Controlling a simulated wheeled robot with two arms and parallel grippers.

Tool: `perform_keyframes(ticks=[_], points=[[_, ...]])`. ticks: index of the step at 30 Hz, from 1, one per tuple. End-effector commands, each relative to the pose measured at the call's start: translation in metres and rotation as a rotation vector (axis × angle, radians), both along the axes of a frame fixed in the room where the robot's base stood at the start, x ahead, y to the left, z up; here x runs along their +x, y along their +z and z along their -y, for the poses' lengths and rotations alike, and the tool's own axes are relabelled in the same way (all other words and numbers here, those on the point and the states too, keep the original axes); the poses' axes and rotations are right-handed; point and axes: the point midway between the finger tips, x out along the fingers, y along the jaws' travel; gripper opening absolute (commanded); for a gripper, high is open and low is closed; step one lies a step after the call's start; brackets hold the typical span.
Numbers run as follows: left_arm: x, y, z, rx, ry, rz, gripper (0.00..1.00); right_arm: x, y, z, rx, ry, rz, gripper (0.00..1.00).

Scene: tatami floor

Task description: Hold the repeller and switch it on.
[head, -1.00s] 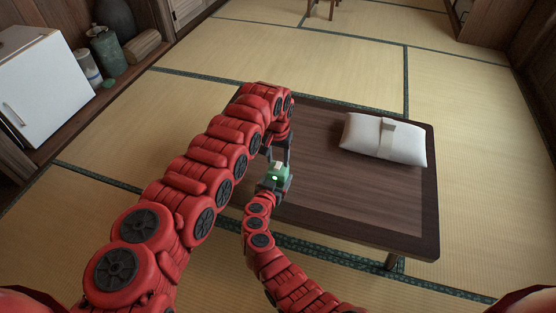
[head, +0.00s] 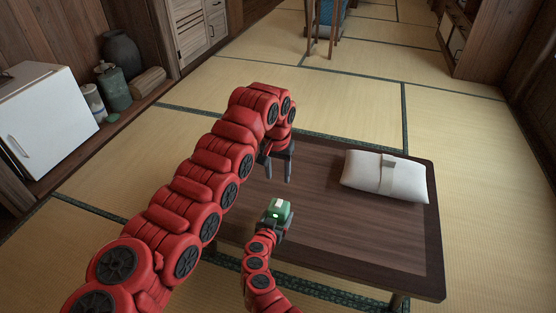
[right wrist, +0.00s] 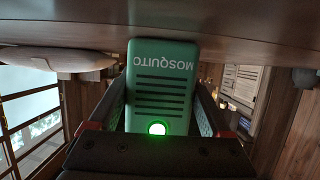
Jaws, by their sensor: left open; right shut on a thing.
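The repeller (head: 279,208) is a small green box with a pale patch on top, held above the low wooden table. In the right wrist view the repeller (right wrist: 162,85) shows the word MOSQUITO, dark slots and a bright green light at its near end. My right gripper (head: 273,221) is shut on the repeller, with a finger on each side of it. My left gripper (head: 279,168) is open and empty, fingers pointing down, a little beyond the repeller and apart from it.
The low table (head: 370,235) carries a white cushion-like bundle (head: 386,176) at its right. A white cabinet (head: 45,125), a green canister (head: 114,88) and a dark vase (head: 121,54) stand at the left wall. A chair (head: 325,25) is at the far back. Tatami around the table is clear.

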Motion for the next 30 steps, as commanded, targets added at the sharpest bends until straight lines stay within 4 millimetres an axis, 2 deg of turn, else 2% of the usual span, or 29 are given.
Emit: perform_keyframes(ticks=[1,3,14,20,30], points=[[0.0,0.0,0.0,0.0,0.0,0.0,0.53,0.0,0.0,0.0,0.0,0.0,0.0,0.87],[0.0,0.0,0.0,0.0,0.0,0.0,0.53,0.0,0.0,0.0,0.0,0.0,0.0,1.0],[0.0,0.0,0.0,0.0,0.0,0.0,0.53,-0.005,0.001,-0.002,0.001,0.002,0.0,1.0],[0.0,0.0,0.0,0.0,0.0,0.0,0.53,-0.03,0.009,-0.008,0.004,-0.002,-0.003,1.0],[0.0,0.0,0.0,0.0,0.0,0.0,0.53,-0.091,0.034,-0.031,0.003,0.002,0.0,1.0]])
